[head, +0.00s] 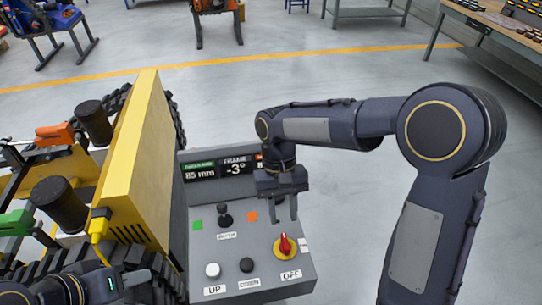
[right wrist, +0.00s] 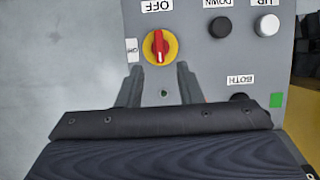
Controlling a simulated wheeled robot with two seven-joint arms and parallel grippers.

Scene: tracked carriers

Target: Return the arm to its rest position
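My right arm (head: 440,135) reaches in from the right and bends over a grey control panel (head: 262,275). Its gripper (head: 284,212) points down over the panel, just behind a red rotary switch (head: 285,246) on a yellow disc. In the right wrist view the two fingers (right wrist: 160,88) stand apart with nothing between them, and the red switch handle (right wrist: 159,46) lies beyond their tips, in line with the OFF label. Part of my left arm (head: 70,290) shows in the bottom left corner; its fingers cannot be made out.
A yellow tracked carrier (head: 140,150) stands directly left of the panel, with black rollers and an orange clamp (head: 55,132). The panel has UP, DOWN and BOTH controls and a display (head: 215,170) reading 85 mm and -3°. Open floor (head: 345,220) lies right of the panel.

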